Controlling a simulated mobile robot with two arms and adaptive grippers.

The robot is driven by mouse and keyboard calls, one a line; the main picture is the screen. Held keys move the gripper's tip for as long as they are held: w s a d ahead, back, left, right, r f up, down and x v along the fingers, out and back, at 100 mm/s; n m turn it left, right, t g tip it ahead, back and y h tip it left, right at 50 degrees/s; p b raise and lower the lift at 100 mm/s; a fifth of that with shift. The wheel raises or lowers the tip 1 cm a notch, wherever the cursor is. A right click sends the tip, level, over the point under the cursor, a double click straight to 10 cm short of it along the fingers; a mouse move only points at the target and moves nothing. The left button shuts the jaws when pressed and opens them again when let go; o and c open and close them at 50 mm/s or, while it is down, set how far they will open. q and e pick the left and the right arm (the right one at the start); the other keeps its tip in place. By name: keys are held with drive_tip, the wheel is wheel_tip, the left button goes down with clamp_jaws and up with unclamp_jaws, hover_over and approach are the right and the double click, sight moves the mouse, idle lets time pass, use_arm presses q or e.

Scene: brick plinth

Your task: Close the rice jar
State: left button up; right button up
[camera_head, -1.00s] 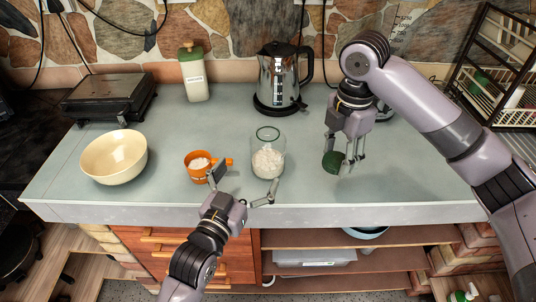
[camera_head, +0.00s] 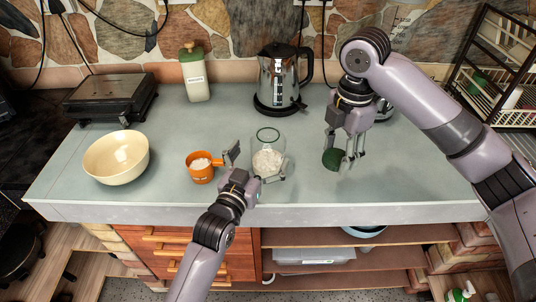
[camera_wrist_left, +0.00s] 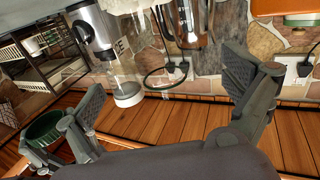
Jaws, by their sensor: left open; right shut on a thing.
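The rice jar (camera_head: 268,160) is a clear glass jar with white grains in its lower half and a green ring at its open mouth. It stands upright near the counter's front edge. My left gripper (camera_head: 256,163) is open at the jar's front left, one finger left of the jar and the other at its lower front right. I cannot tell whether they touch it. Both fingers show spread in the left wrist view (camera_wrist_left: 170,112). My right gripper (camera_head: 345,158) is shut on the round green lid (camera_head: 331,160), held right of the jar; the lid also shows in the wrist view (camera_wrist_left: 43,130).
An orange cup (camera_head: 201,174) with white contents stands close left of my left gripper. A cream bowl (camera_head: 117,158) is further left. A kettle (camera_head: 278,75), a green-capped canister (camera_head: 195,80) and a dark grill (camera_head: 108,98) stand at the back. The counter (camera_head: 410,180) at right is clear.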

sight(267, 142)
use_arm(q)
drive_tip(key=shift+w, duration=0.1)
drive_tip(key=p+x, duration=0.1)
drive_tip(key=x, duration=0.3)
drive_tip(key=shift+w+r, duration=0.15)
drive_tip(key=shift+r, duration=0.05)
use_arm(e)
drive_tip(key=shift+r, duration=0.75)
use_arm(q)
drive_tip(key=shift+w+d+f+p, duration=0.1)
drive_tip(key=shift+w+d+p, duration=0.1)
drive_tip(key=shift+w+p, duration=0.15)
drive_tip(key=shift+c, duration=0.4)
drive_tip(key=c, duration=2)
